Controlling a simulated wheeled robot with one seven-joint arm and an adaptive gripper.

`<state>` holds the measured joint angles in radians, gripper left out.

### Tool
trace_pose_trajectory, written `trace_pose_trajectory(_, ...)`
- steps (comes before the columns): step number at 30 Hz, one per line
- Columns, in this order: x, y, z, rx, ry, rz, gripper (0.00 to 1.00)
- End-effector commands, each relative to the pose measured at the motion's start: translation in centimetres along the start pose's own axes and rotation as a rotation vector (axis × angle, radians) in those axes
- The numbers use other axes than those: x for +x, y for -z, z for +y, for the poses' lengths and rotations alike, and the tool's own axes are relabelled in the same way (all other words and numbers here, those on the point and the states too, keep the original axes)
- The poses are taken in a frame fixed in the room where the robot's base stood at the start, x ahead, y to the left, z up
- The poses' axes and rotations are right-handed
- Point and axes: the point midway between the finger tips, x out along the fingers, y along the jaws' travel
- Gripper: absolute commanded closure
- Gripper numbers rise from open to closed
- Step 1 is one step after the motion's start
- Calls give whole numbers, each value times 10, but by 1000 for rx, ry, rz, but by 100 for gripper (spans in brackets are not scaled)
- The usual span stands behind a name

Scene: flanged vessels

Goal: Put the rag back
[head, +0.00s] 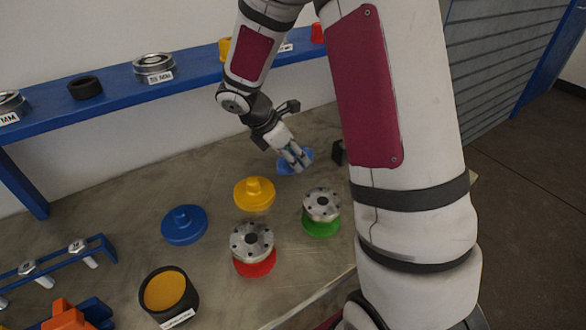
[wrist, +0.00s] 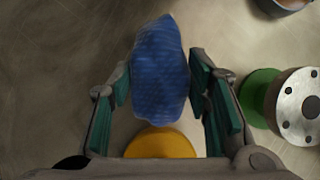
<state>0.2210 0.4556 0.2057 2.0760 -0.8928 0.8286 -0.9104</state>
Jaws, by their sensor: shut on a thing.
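My gripper (head: 297,155) is over the back right part of the bench, its fingers pointing down. It is shut on the blue rag (wrist: 160,70), which sits between the green-padded fingers in the wrist view. In the head view the rag (head: 285,166) shows partly behind the fingertips. I cannot tell whether the rag touches the bench.
A yellow cap (head: 254,194), a blue cap (head: 184,225), and metal flanges on a green base (head: 321,225) and a red base (head: 254,266) stand nearby. A dark cup (head: 190,296) is in front. A blue shelf (head: 115,97) runs behind.

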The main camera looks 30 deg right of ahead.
Motion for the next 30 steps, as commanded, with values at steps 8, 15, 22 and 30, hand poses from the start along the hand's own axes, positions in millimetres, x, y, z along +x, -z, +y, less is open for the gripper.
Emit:
trace_pose_trajectory(8, 23, 14, 0, -3, 3, 0, 78)
trace_pose_trajectory(15, 36, 21, 0, -1, -1, 0, 78)
trace_pose_trajectory(22, 38, 22, 0, -1, -1, 0, 78)
trace_pose_trajectory(30, 38, 22, 0, 0, -1, 0, 36)
